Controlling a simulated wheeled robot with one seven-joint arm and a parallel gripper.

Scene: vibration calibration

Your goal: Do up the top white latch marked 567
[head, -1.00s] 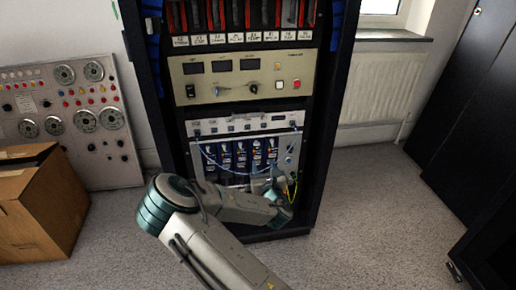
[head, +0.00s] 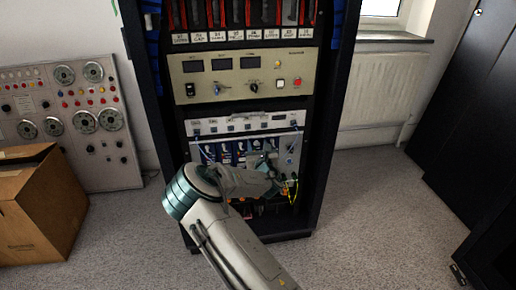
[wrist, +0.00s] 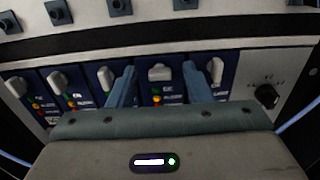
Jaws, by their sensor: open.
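Several blue modules stand in a row in the wrist view, each with a white latch at its top. One white latch (wrist: 160,72) on a blue module (wrist: 158,91) lies between my two fingers. No 567 mark is legible, so I cannot tell which latch bears it. My gripper (wrist: 159,70) is open, with one blue finger on either side of this latch and nothing visibly held. I cannot tell whether the fingers touch the panel. In the head view the blue modules (head: 222,152) are partly covered by my arm.
A black knob (wrist: 266,96) sits right of the modules. Blue and yellow-green cables (head: 290,190) hang at the rack's lower right. A beige power unit (head: 243,75) is above. A cardboard box (head: 38,205) stands on the floor at left.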

